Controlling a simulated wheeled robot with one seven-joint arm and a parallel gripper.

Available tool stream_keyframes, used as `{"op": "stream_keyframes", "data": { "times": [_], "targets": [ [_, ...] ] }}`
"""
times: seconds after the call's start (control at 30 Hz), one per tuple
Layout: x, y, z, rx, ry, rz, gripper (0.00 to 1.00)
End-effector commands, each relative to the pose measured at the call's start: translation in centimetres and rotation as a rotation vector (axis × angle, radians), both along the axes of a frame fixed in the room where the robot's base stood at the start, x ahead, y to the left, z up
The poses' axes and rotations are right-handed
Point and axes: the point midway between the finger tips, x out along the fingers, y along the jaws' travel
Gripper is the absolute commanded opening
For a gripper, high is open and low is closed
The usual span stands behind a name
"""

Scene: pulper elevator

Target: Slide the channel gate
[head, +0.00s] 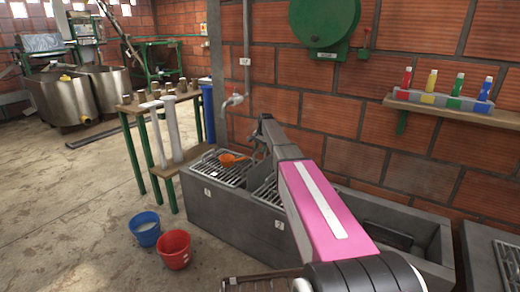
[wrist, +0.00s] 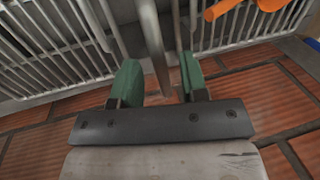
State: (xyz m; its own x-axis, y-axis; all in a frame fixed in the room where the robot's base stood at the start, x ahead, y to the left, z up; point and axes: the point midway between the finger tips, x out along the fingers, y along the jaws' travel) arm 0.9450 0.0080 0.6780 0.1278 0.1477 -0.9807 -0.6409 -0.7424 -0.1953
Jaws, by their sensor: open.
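My gripper (wrist: 160,78) is open, with its two green finger pads apart in the wrist view. A grey metal upright bar (wrist: 152,35) shows between and beyond the pads; it may be part of the channel gate, but I cannot tell, nor whether a pad touches it. In the head view my arm reaches over the grey concrete trough (head: 223,205), and my gripper there is small and partly hidden by the arm. No gate can be clearly made out in the head view.
Metal grates (head: 218,169) cover the trough's compartments, with an orange ladle (head: 232,158) lying there. A tap (head: 234,100) and brick wall stand behind. Blue (head: 145,229) and red (head: 174,250) buckets stand on the floor.

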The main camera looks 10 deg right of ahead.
Motion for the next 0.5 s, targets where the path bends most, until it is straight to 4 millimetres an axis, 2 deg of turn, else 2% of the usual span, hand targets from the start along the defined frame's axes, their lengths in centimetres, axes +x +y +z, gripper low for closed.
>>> {"op": "stream_keyframes", "data": {
  "times": [0.3,0.37,0.4,0.43,0.5],
  "targets": [
    [0.01,0.03,-0.22,0.0,0.0,0.0,0.4],
    [0.01,0.03,-0.22,0.0,0.0,0.0,0.21],
    [0.02,0.02,-0.21,0.0,0.0,0.0,0.08],
    [0.02,0.02,-0.21,0.0,0.0,0.0,0.0],
    [0.02,0.02,-0.21,0.0,0.0,0.0,0.0]
  ]
}}
